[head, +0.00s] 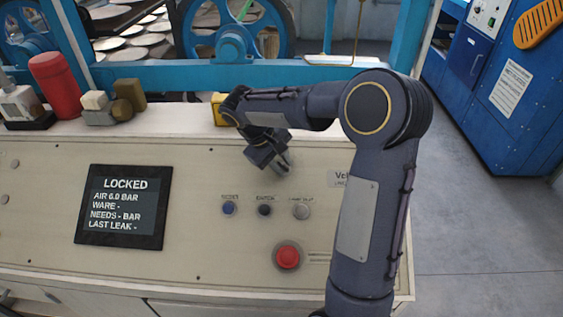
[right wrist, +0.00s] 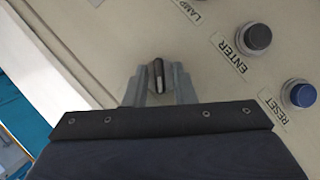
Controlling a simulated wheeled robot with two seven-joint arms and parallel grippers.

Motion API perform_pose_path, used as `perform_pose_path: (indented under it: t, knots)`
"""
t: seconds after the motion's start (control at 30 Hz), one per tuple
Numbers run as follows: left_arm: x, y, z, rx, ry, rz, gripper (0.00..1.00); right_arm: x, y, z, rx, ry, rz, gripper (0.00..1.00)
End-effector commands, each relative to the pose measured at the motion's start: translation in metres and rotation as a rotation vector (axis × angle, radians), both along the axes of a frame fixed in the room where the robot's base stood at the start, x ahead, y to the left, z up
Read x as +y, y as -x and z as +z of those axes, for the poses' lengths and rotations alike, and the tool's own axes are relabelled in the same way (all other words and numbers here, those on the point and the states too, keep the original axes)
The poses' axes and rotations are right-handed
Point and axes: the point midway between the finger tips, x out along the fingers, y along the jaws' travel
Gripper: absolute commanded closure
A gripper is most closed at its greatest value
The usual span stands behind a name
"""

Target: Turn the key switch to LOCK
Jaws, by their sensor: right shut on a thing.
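The key switch (right wrist: 158,74) shows in the right wrist view as a small dark knob with a pale ridge on the cream panel. My right gripper (right wrist: 157,88) has its two grey fingers on either side of it and is shut on it. In the head view my right gripper (head: 281,165) reaches down to the panel above the row of buttons, and the key switch cannot be made out there. Its position labels are not visible. The display (head: 124,208) reads LOCKED, AIR 6.0 BAR. My left gripper is not in view.
Below the gripper are a blue RESET button (head: 229,208), a dark ENTER button (head: 264,210), a grey lamp button (head: 301,211) and a red button (head: 287,257). A red cylinder (head: 55,86) and small blocks (head: 100,107) stand on the ledge behind.

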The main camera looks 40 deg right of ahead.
Motion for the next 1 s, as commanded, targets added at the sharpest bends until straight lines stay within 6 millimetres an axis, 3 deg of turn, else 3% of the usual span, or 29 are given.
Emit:
perform_pose_path:
  t: [0.33, 0.9, 0.93, 1.0]
  knots:
    - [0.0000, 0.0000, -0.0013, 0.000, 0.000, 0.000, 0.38, 0.0012, -0.0004, -0.0001, 0.045, 0.057, 0.129, 0.99]
    - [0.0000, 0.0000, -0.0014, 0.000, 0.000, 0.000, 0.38, 0.0010, -0.0002, -0.0002, 0.055, 0.069, 0.153, 0.99]
    - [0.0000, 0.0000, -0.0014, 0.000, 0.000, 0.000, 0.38, 0.0011, -0.0003, -0.0002, 0.055, 0.069, 0.153, 0.73]
    - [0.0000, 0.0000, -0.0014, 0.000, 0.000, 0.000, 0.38, 0.0011, -0.0002, -0.0002, 0.055, 0.068, 0.153, 0.69]
